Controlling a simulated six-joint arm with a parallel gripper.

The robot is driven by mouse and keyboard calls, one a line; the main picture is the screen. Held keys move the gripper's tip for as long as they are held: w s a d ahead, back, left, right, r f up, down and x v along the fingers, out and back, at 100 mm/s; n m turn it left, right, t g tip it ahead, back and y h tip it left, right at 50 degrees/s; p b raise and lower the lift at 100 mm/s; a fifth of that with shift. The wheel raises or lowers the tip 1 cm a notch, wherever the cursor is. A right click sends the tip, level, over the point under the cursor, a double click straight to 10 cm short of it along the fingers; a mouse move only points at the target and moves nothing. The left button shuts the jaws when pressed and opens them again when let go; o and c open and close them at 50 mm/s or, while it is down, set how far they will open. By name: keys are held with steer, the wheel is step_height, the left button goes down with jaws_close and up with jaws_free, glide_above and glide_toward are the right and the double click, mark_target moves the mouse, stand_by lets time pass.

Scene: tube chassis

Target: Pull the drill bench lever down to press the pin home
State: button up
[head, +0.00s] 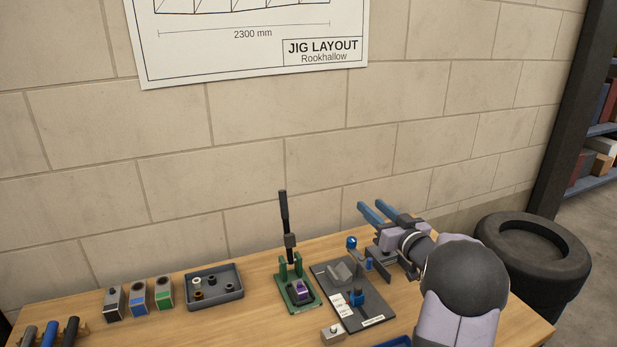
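The bench press has a green base (297,307) and green uprights on the wooden bench. Its black lever (285,215) stands nearly upright, with a grey collar partway down. A purple block (300,289) sits at the front of the green base. I cannot make out the pin at this size. My gripper (371,206) is to the right of the lever, apart from it, with its blue fingers pointing up and left. The fingers are spread with a gap between them, and nothing shows in the gap.
A dark fixture plate (352,313) with blue knobs lies right of the press, below my gripper. The block wall (250,160) rises behind the bench.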

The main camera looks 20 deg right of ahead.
steer(key=w+a+r+n+g+y+p, duration=0.1)
steer(key=w+a+n+y, duration=0.15)
steer(key=a, duration=0.35)
steer(key=w+a+n+y+p, duration=0.1)
steer(key=w+a+n+y, duration=0.1)
steer(key=a+y, duration=0.25)
steer(key=n+g+y+p, duration=0.1)
steer(key=n+g+y, duration=0.1)
steer(key=y, duration=0.1)
glide_toward(287, 206)
steer(key=x, duration=0.4)
steer(key=shift+p+x, duration=1.55)
steer(key=shift+x, duration=2.05)
jaws_close()
